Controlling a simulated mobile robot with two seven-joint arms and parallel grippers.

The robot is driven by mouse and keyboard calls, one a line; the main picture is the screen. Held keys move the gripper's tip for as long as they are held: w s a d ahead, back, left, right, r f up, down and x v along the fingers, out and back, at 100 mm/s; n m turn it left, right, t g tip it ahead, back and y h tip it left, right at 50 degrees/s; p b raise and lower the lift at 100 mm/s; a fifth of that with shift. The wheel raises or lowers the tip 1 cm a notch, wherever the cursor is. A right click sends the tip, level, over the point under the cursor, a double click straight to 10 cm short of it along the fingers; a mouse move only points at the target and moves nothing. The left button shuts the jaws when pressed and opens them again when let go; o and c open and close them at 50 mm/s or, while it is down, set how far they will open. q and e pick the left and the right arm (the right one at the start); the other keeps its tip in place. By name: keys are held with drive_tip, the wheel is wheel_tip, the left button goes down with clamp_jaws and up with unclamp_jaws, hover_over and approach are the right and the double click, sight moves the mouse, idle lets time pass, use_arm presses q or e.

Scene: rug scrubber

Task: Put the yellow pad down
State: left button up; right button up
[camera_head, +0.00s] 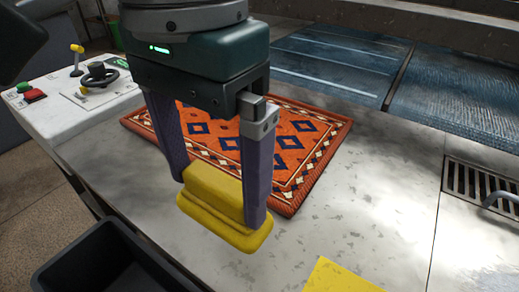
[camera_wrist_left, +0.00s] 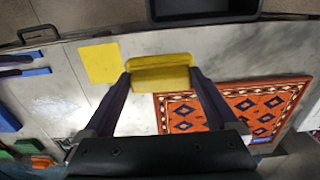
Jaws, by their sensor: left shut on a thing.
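The yellow pad (camera_head: 217,205) is a block with a wider, softer base. My left gripper (camera_head: 220,195) is shut on it and holds it upright, base down. In the head view it is in front of the patterned orange rug (camera_head: 300,150); I cannot tell for sure whether its base touches the metal table. In the left wrist view the pad (camera_wrist_left: 160,72) sits between the two purple fingers. A flat yellow square (camera_head: 340,277) lies on the table at the front, right of the pad; it also shows in the left wrist view (camera_wrist_left: 101,63). My right gripper is not seen.
A dark bin (camera_head: 115,262) stands below the table's front edge. A white control panel (camera_head: 80,95) with a knob and a red button is at the left. A drain grate (camera_head: 478,187) is at the right. The table (camera_head: 380,200) between rug and grate is clear.

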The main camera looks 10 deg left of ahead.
use_arm(q)
wheel_tip(320, 180, down, 10)
drive_tip(key=shift+a+b, duration=0.1)
drive_tip(key=shift+b, duration=0.75)
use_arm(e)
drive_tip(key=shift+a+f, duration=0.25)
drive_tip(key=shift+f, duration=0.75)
use_arm(q)
drive_tip(key=shift+f, duration=0.1)
drive_tip(key=o, duration=0.8)
